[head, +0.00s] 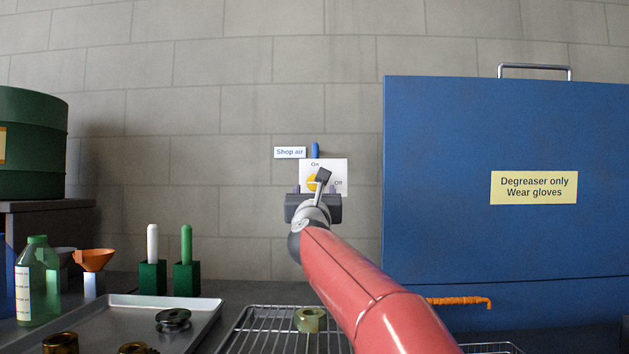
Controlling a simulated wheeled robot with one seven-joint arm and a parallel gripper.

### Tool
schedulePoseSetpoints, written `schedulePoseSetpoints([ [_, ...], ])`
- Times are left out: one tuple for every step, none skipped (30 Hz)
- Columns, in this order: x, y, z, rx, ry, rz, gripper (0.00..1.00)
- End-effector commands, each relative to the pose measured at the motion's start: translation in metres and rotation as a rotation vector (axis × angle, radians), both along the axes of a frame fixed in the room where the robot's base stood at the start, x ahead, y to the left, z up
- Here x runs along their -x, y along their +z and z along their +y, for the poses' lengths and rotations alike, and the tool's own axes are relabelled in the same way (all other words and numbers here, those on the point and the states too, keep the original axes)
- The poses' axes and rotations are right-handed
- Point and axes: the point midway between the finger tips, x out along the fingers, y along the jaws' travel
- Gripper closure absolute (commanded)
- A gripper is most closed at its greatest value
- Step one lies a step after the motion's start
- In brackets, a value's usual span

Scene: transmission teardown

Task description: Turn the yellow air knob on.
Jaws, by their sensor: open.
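The yellow air knob (312,182) is on a white plate (338,167) on the block wall, marked "On" at its top and "Off" at its right. A "Shop air" label (290,152) is at the plate's upper left, and a blue piece (316,150) stands just above it. My gripper (313,188) is raised in front of the plate, its two fingertips apart on either side of the knob. My gripper and wrist hide much of the knob, so I cannot tell its pointing direction or whether the fingers touch it.
A large blue degreaser cabinet (440,180) stands close on the right. Below are a metal tray (205,310) with dark parts, a wire rack (250,325) with a pale green ring (309,319), brushes in green holders (186,278), and a green bottle (38,285). The wall left of the plate is clear.

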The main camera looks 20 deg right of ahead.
Motion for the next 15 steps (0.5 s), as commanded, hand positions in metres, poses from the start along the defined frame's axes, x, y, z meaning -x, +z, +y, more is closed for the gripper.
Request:
schedulePoseSetpoints([
  [-0.009, 0.008, -0.003, -0.003, 0.002, 0.002, 0.41],
  [-0.013, 0.01, -0.005, -0.002, 0.003, 0.001, 0.41],
  [-0.018, 0.012, -0.007, -0.001, 0.002, 0.003, 0.41],
  [-0.022, 0.014, -0.008, -0.001, 0.002, 0.002, 0.41],
  [-0.025, 0.015, -0.009, -0.001, 0.003, 0.002, 0.41],
  [-0.029, 0.016, -0.011, -0.001, 0.002, 0.002, 0.41],
  [-0.031, 0.017, -0.012, -0.001, 0.002, 0.002, 0.41],
  [-0.033, 0.018, -0.013, 0.0, 0.002, 0.002, 0.41],
  [-0.036, 0.018, -0.014, 0.001, 0.001, 0.002, 0.41],
  [-0.037, 0.018, -0.015, 0.001, 0.001, 0.002, 0.41],
  [-0.038, 0.018, -0.015, 0.002, 0.001, 0.002, 0.41],
  [-0.038, 0.018, -0.015, 0.003, 0.001, 0.002, 0.41],
  [-0.039, 0.018, -0.015, 0.003, 0.001, 0.001, 0.41],
  [-0.039, 0.018, -0.015, 0.004, 0.0, 0.002, 0.41],
  [-0.039, 0.017, -0.015, 0.004, 0.0, 0.002, 0.41],
])
